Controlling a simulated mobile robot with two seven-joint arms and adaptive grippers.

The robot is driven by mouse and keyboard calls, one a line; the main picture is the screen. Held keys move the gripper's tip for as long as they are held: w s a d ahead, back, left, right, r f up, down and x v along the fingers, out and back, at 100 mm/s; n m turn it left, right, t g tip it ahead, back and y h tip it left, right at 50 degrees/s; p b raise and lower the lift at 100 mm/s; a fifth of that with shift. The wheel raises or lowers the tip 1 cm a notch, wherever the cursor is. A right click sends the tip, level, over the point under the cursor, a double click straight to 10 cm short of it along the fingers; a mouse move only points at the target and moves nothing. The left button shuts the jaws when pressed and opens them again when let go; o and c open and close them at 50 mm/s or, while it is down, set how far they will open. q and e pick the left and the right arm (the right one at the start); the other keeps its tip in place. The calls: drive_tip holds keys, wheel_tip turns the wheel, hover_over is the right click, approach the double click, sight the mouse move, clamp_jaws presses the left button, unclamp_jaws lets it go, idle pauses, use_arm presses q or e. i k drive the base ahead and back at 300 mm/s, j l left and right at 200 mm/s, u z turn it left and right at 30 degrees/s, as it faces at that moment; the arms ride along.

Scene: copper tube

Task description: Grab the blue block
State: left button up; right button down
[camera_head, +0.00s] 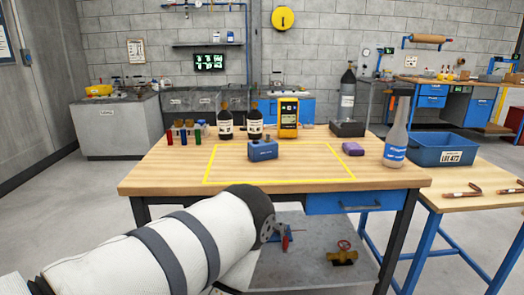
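The blue block (263,150) sits on the wooden table, inside the yellow outlined rectangle (280,180), towards its back edge. It is a small dark blue block with a light label on its front and a small raised part on top. My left arm comes in from the lower left and its bent part is in front of the table's near edge, apart from the block. Neither my left nor my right gripper shows in the head view.
Two dark bottles (225,125) and a yellow meter (289,117) stand behind the block. Coloured vials (184,133) are at left. A purple block (353,149), a grey bottle (396,140) and a blue bin (443,149) are at right. The outlined area's front is clear.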

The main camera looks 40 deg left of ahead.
sight(263, 150)
drive_tip(key=i+l+u, duration=0.95)
drive_tip(key=l, duration=0.4)
